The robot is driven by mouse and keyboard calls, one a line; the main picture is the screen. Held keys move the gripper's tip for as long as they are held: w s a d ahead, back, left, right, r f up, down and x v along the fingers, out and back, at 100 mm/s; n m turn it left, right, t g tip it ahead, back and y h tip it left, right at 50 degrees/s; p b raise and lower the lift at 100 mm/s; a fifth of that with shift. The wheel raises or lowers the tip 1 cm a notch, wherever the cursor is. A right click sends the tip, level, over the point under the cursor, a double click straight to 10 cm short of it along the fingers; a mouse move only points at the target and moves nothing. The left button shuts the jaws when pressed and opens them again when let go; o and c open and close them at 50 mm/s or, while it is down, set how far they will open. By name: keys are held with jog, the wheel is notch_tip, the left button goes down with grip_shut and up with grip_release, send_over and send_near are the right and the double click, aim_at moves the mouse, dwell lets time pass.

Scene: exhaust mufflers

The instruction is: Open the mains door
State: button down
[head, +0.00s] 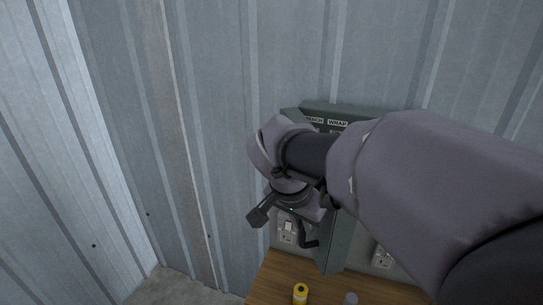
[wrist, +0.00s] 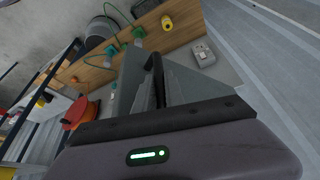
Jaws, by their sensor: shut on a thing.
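The grey-green mains cabinet (head: 345,108) hangs on the corrugated wall in the head view, with labels such as "WRAP" on it. My arm covers most of its front. A flat grey-green panel, seemingly its door (head: 337,240), shows below my wrist; its exact angle is hard to tell. A dark bent handle (head: 309,241) shows beside the panel. In the wrist view my gripper (wrist: 157,75) is shut on the dark handle (wrist: 154,68), which runs between the grey fingers. In the head view my gripper (head: 285,219) is partly hidden by my wrist.
A wooden bench (head: 272,279) carries a yellow cylinder (head: 300,293) and a grey capped item (head: 351,298). The wrist view shows a red-orange object (wrist: 80,114) and green cables. Left of the arm is bare wall.

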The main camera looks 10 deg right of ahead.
jog(key=w+a+m+g, duration=0.1)
jog(key=w+a+m, duration=0.3)
jog(key=a, duration=0.7)
jog(key=shift+w+a+h+p, duration=0.3)
jog(key=shift+w+a+h, duration=0.1)
jog(key=shift+w, duration=0.55)
jog(key=c, duration=1.4)
grip_release()
jog(key=shift+w+d, duration=0.1)
jog(key=shift+d, duration=0.05)
jog(key=p+v, duration=0.4)
jog(key=v, duration=1.3)
jog(key=shift+w+r, duration=0.2)
